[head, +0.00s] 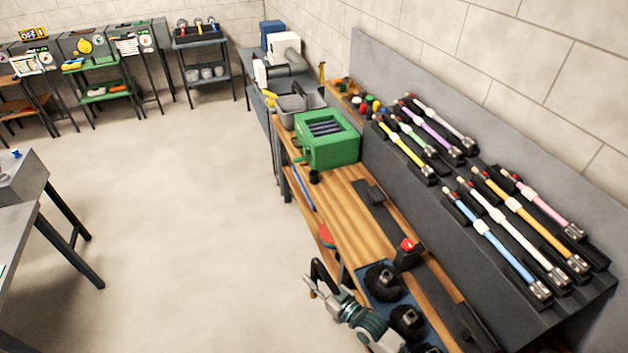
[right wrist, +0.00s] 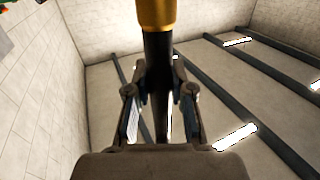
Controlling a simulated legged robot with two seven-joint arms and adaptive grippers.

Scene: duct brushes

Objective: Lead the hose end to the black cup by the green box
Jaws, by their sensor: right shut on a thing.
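The green box (head: 330,142) stands on the wooden bench, with dark slats in its open top. A small black cup (head: 314,177) stands by its near left corner. My right gripper (head: 318,282) is at the bench's left edge, low in the head view and well nearer than the cup. In the right wrist view its fingers (right wrist: 160,105) are shut on the black hose end (right wrist: 157,65), which has a gold collar (right wrist: 157,12) at the top of the picture. The rest of the hose cannot be made out. My left gripper is not in view.
A blue tray (head: 371,272) with round black brushes (head: 382,280) lies beside my right gripper. A red button (head: 407,245) sits on a dark block along the bench. Coloured rods (head: 505,262) lie on the sloped rack at right. The wooden top (head: 345,200) before the green box is clear.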

